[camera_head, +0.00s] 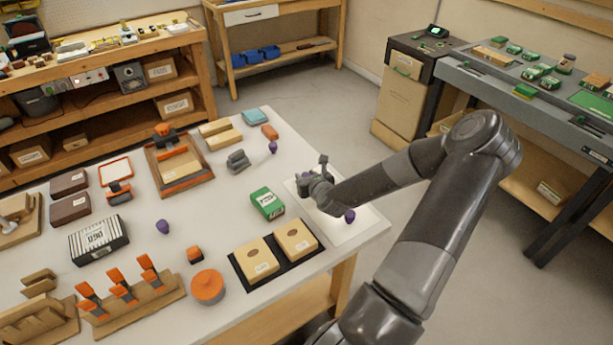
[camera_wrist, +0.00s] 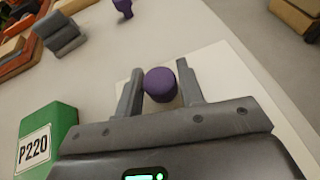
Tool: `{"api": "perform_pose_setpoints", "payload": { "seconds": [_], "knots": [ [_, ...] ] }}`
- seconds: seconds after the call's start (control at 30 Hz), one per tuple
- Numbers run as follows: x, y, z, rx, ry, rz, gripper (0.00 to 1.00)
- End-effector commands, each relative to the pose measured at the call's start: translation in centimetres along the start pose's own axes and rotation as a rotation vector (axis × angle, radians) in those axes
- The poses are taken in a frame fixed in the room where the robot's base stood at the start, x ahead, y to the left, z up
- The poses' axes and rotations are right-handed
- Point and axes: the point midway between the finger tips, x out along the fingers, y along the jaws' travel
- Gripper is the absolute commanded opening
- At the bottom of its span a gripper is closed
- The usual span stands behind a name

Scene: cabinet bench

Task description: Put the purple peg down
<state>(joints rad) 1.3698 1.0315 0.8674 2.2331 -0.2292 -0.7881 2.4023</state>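My gripper (camera_wrist: 161,88) has a purple peg (camera_wrist: 160,84) between its two fingers, which sit against the peg's sides. In the head view my gripper (camera_head: 313,187) is low over a white sheet (camera_head: 362,232) at the right end of the bench. I cannot tell whether the held peg touches the sheet. Another purple peg (camera_head: 350,216) stands on the sheet, to the right of my gripper. More purple pegs stand on the bench at the back (camera_head: 273,147) and left of centre (camera_head: 163,227). The back one also shows in the wrist view (camera_wrist: 123,7).
A green P220 box (camera_head: 267,202) stands just left of my gripper. A grey clamp-like block (camera_head: 238,161) is farther back. Two tan blocks on a black mat (camera_head: 283,282) lie in front. The sheet's far part (camera_wrist: 225,65) is clear.

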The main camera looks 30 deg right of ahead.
Motion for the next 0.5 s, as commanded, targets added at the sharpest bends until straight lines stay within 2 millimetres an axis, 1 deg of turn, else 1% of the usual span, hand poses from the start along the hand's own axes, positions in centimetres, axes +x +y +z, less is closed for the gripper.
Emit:
{"api": "perform_pose_setpoints", "payload": {
  "seconds": [0.03, 0.17, 0.2, 0.5],
  "knots": [
    [-0.01, 0.01, 0.02, 0.0, 0.0, 0.0, 0.39],
    [-0.01, 0.01, 0.03, -0.001, 0.0, 0.0, 0.5],
    [-0.02, 0.01, 0.03, -0.001, 0.0, 0.0, 0.51],
    [-0.11, 0.0, 0.28, -0.002, -0.001, 0.0, 0.51]
  ]
}}
